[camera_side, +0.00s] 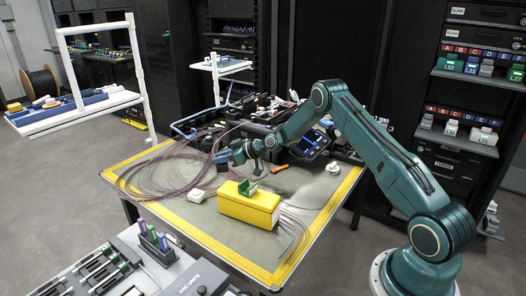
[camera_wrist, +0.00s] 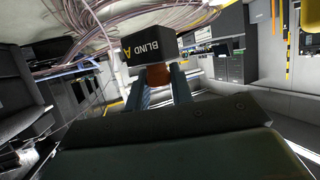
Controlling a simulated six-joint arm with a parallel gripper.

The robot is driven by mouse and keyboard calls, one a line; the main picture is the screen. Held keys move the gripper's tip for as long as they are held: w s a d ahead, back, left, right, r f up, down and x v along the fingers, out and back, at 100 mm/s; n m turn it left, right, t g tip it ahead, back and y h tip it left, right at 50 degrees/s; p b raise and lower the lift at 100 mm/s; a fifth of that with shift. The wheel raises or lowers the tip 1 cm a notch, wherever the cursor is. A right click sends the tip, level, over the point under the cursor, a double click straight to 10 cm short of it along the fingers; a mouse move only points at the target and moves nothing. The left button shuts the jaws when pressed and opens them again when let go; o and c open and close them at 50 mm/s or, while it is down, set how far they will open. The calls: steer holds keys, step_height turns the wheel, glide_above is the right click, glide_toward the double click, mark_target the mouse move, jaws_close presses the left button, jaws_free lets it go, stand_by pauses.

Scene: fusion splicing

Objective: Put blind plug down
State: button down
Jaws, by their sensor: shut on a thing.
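The blind plug (camera_wrist: 165,49) is a black block lettered "BLIND A" in the wrist view, with the lettering upside down. A brown-orange part of it sits between the fingers of my gripper (camera_wrist: 160,82). In the side view my gripper (camera_side: 236,153) is above the grey work table (camera_side: 312,190), near the purple cable loops. The plug shows there only as a small dark shape (camera_side: 221,157) at the fingertips. I cannot tell whether it touches the cables.
A yellow box (camera_side: 249,207) with a green part on top stands right of and nearer than my gripper. Purple cables (camera_side: 150,178) cover the table's left. Racks with lettered shelves (camera_side: 458,113) stand at right.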

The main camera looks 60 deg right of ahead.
steer(key=shift+f, duration=1.05)
steer(key=shift+f, duration=2.1)
steer(key=shift+f, duration=0.15)
steer(key=c, duration=1.2)
jaws_free()
steer(key=shift+c, duration=0.2)
steer(key=shift+r, duration=0.2)
steer(key=v, duration=1.2)
